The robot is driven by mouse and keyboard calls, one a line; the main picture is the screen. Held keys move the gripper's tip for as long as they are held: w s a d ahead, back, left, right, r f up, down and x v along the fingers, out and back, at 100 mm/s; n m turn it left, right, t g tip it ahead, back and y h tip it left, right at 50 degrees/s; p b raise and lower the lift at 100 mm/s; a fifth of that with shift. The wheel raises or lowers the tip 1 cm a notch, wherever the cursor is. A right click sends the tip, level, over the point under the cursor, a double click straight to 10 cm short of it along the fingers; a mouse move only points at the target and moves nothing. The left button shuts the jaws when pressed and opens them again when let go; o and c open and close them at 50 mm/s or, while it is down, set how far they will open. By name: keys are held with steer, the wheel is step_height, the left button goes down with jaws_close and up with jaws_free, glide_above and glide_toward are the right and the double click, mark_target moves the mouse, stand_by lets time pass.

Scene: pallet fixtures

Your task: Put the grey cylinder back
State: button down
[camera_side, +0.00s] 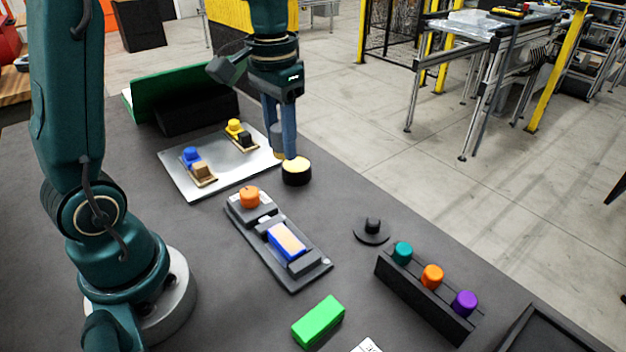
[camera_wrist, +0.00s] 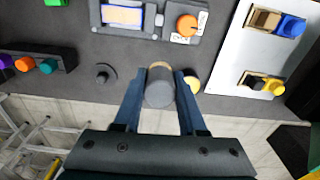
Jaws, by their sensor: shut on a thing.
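My gripper (camera_side: 284,150) reaches down at the far right of the table. In the wrist view its two blue fingers (camera_wrist: 158,100) are shut on the grey cylinder (camera_wrist: 160,90), which has a tan rim at its far end. In the side view the cylinder (camera_side: 278,140) is partly hidden by a finger. It seems to be held above the table. A short black round piece with a pale yellow top (camera_side: 296,172) stands close by the fingertips. In the wrist view its yellow top (camera_wrist: 191,84) is partly hidden behind the right finger.
A metal plate (camera_side: 180,160) carries blue, tan, yellow and black parts. A dark fixture (camera_side: 318,265) holds an orange knob and a blue block. A black disc with a peg (camera_side: 371,230), a rack (camera_side: 400,280) of coloured knobs and a green block (camera_side: 318,321) lie nearer the front.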

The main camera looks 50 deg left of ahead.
steer(key=w+a+f+n, duration=0.2)
steer(key=w+a, duration=0.1)
steer(key=a, duration=0.5)
glide_above(328, 197)
step_height(328, 197, down, 8)
steer(key=shift+r, duration=0.25)
steer(key=shift+f, duration=1.9)
steer(key=shift+f, duration=0.1)
steer(key=shift+c, duration=2.4)
jaws_free()
